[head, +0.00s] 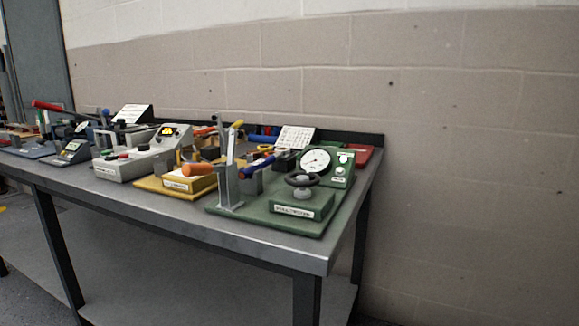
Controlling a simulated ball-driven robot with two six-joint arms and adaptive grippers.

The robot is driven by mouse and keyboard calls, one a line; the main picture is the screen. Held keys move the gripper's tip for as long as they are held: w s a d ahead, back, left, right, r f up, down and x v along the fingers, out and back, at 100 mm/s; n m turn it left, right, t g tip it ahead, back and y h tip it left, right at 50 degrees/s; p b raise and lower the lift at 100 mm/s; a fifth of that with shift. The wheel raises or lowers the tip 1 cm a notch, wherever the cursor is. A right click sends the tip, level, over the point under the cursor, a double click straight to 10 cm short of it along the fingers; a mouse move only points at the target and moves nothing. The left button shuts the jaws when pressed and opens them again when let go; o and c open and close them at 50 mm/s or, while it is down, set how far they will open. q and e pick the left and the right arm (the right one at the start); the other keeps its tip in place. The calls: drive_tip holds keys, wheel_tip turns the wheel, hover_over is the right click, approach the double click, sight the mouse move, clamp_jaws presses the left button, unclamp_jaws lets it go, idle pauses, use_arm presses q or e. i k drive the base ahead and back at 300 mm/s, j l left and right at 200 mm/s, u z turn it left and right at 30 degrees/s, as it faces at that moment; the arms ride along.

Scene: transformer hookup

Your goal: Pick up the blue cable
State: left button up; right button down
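I cannot pick out a blue cable for certain in the head view. A dark blue rod-like piece (257,167) lies slanted beside a grey block on the green station, and it looks more like a handle than a cable. Another blue piece (263,138) shows small at the back of the bench, partly hidden by the devices in front. Neither of my grippers is in view.
A long grey workbench (230,236) ends at the right. It holds a green base with a dial gauge (315,160) and black handwheel (303,180), a yellow base (176,188), and a grey button box (122,165). A block wall (470,150) stands behind.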

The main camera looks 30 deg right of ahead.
sight(244, 174)
drive_tip(key=z, duration=0.9)
drive_tip(key=i+j+z, duration=0.4)
drive_tip(key=z, duration=0.15)
drive_tip(key=i+j, duration=0.1)
drive_tip(key=j, duration=1.3)
drive_tip(key=i, duration=0.05)
